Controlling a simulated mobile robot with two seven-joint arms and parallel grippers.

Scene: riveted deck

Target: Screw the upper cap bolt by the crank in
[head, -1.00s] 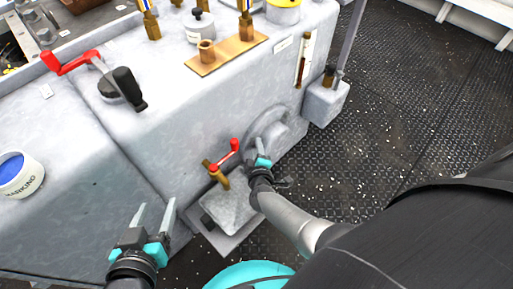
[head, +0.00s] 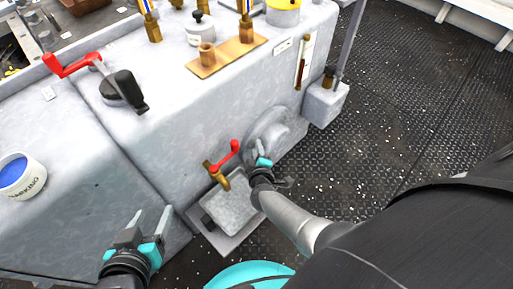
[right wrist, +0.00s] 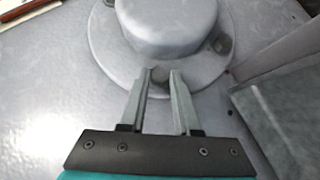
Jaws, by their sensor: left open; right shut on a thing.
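A round grey cap (head: 283,125) with a flange sits on the side of the grey machine, and it fills the top of the right wrist view (right wrist: 165,25). A small dark bolt head (right wrist: 159,81) is at the flange's near edge. My right gripper (head: 261,150) is shut on this bolt, with its fingertips (right wrist: 160,82) on either side of it. The bolt's shank is hidden. Another dark bolt (right wrist: 221,43) sits on the flange to the right. My left gripper (head: 148,217) is open and empty in front of the machine's side, at the lower left.
A brass tap with a red handle (head: 224,156) is just left of the cap, above a grey tray (head: 232,242). A red and black lever (head: 122,88) lies on the machine's top. A white pot (head: 20,178) stands far left. The dark deck at right is clear.

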